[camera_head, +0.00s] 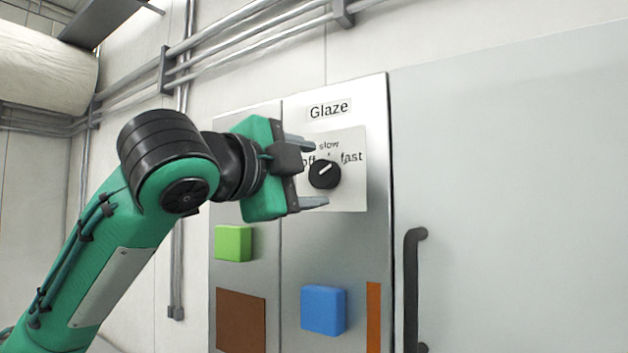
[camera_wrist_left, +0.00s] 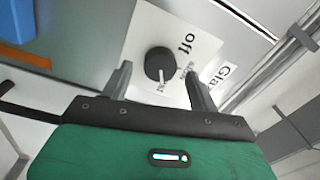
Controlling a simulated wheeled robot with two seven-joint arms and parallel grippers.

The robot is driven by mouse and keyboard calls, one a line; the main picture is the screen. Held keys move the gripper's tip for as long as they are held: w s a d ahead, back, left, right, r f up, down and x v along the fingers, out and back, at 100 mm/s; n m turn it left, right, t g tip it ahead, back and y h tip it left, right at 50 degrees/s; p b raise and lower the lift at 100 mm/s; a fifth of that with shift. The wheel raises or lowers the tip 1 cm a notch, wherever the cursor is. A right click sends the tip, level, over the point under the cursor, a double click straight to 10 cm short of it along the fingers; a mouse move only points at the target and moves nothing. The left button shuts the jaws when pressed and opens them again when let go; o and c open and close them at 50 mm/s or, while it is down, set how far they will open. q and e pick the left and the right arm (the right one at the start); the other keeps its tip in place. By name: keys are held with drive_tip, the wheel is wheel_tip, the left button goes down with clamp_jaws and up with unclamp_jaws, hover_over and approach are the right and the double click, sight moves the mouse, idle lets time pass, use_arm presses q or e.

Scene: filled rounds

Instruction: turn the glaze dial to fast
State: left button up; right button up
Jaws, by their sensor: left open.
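The glaze dial (camera_head: 324,175) is a round black knob with a white pointer line, on a white plate under a "Glaze" label. The words off, slow and fast stand around it from left to right. In the head view the pointer slants up and right, toward "fast". My left gripper (camera_head: 321,173) is open, with one finger above the dial and one below. In the left wrist view the dial (camera_wrist_left: 159,63) shows between the spread fingertips (camera_wrist_left: 159,72), with a gap on both sides. The finger partly covers "slow". My right gripper is not in view.
A green block (camera_head: 233,243), a blue block (camera_head: 323,310), a brown panel (camera_head: 241,320) and an orange strip (camera_head: 373,317) are on the cabinet front below. A dark vertical handle (camera_head: 411,290) stands to the right. Pipes (camera_head: 250,45) run along the wall above.

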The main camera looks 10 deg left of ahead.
use_arm(q)
drive_tip(key=b+v, duration=0.4)
drive_tip(key=v, duration=0.8)
drive_tip(key=shift+b, duration=0.4)
